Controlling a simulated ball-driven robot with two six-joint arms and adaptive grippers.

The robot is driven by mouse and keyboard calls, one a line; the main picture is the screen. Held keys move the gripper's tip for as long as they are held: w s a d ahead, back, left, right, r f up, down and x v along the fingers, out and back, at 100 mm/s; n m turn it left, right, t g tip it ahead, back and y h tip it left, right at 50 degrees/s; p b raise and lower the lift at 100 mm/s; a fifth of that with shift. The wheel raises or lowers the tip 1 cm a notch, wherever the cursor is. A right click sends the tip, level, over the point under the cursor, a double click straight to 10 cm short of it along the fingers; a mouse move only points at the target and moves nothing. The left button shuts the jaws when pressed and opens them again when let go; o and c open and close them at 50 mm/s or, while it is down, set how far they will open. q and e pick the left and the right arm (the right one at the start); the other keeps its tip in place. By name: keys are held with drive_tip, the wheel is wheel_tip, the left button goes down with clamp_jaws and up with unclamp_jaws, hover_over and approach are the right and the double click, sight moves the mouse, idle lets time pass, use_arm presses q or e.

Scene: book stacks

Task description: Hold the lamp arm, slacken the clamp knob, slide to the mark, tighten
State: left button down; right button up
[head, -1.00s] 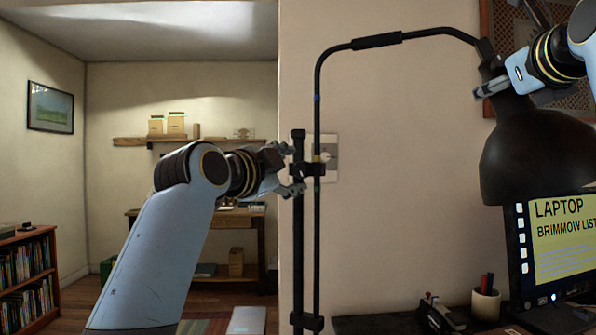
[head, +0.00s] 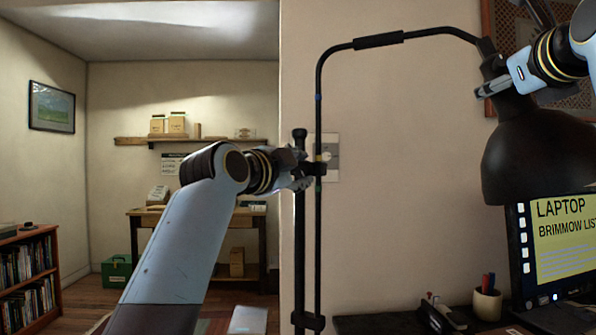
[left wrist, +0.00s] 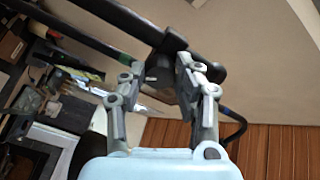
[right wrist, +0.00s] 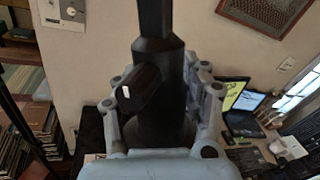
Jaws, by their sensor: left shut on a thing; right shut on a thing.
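The black lamp arm (head: 358,44) rises beside an upright post (head: 299,250) and bends over to the right to a dark shade (head: 540,150). A small clamp (head: 318,169) joins arm and post. A blue band (head: 318,98) is on the tube well above the clamp; a green band (head: 318,187) is just below it. My left gripper (head: 299,172) is shut on the clamp knob, a dark stub between its fingers in the left wrist view (left wrist: 163,78). My right gripper (head: 492,88) is shut on the lamp's neck above the shade, which fills its jaws (right wrist: 160,95).
A laptop (head: 560,240), a pen cup (head: 487,303) and a stapler-like item (head: 440,314) stand on the dark desk (head: 375,324) below the shade. A wall switch plate (head: 331,158) is behind the clamp. A bookshelf (head: 28,275) stands far left.

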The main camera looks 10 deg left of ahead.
use_arm(q)
drive_tip(key=shift+f+n, duration=0.1)
drive_tip(key=shift+n, duration=0.3)
drive_tip(key=n, duration=0.5)
drive_tip(key=shift+n, duration=0.3)
drive_tip(key=n, duration=0.3)
drive_tip(key=shift+n, duration=0.3)
drive_tip(key=n, duration=0.3)
drive_tip(key=shift+f+n, duration=0.1)
drive_tip(key=shift+n, duration=0.2)
drive_tip(key=n, duration=1.3)
